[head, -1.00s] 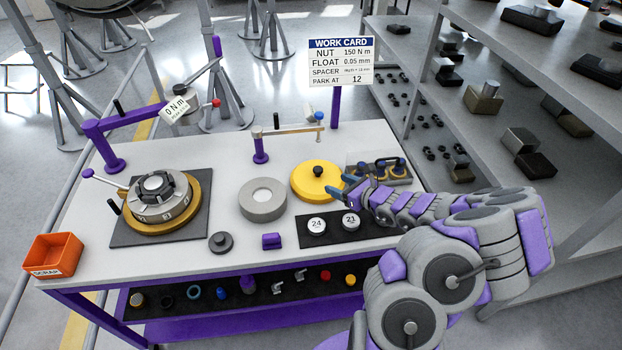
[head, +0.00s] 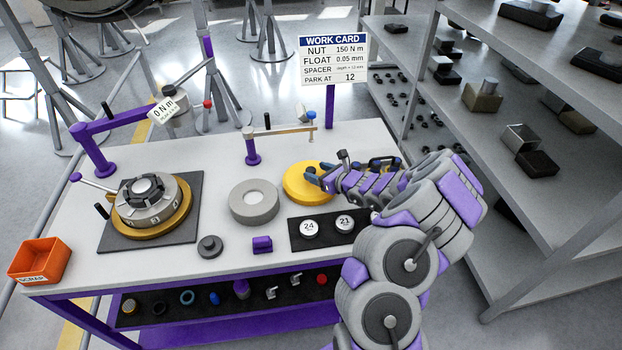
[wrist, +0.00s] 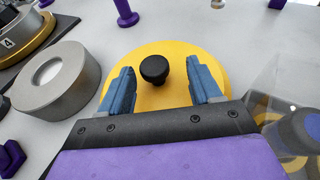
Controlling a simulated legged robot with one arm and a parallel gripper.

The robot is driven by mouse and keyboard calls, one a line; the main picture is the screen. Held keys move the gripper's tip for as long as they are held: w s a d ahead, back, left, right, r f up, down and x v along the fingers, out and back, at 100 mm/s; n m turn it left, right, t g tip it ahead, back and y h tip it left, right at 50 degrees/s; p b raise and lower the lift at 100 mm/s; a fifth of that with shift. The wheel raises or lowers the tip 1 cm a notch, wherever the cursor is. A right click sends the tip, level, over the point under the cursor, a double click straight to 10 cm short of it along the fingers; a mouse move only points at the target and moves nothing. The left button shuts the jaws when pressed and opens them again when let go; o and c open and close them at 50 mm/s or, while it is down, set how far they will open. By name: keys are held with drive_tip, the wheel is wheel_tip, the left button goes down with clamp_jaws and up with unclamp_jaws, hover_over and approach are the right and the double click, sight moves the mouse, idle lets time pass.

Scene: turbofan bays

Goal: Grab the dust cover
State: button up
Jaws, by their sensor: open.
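The dust cover is a yellow disc (head: 299,184) with a black knob, lying on the white bench top right of the grey ring. In the wrist view the yellow disc (wrist: 182,62) fills the middle, and its black knob (wrist: 154,69) stands between and a little beyond my blue fingertips. My gripper (head: 322,176) is open and empty over the right part of the cover. In the wrist view my gripper (wrist: 156,82) has one finger on each side of the knob, both apart from it. In the head view my gripper hides the knob and the cover's right side.
A grey ring (head: 254,215) lies close left of the cover. A dark mat (head: 328,240) with two white dials marked 24 and 21 lies in front. A clear-sided box (wrist: 291,100) stands close right in the wrist view. A purple post with a horizontal bar (head: 252,150) stands behind.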

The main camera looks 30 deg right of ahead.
sight(311, 171)
drive_tip(key=shift+w+f, duration=0.3)
drive_tip(key=shift+w, duration=0.3)
drive_tip(key=shift+w+a+f, duration=0.1)
drive_tip(key=shift+w, duration=0.2)
drive_tip(key=shift+w+a+f, duration=0.15)
drive_tip(key=shift+w+a, duration=0.4)
drive_tip(key=shift+a, duration=0.45)
drive_tip(key=shift+s+r, duration=0.1)
drive_tip(key=shift+r, duration=0.1)
drive_tip(key=shift+c, duration=0.6)
drive_tip(key=shift+d+f, duration=0.1)
drive_tip(key=shift+d, duration=0.4)
drive_tip(key=c, duration=0.3)
drive_tip(key=shift+d, duration=0.25)
drive_tip(key=c, duration=0.3)
drive_tip(key=shift+a, duration=0.6)
clamp_jaws()
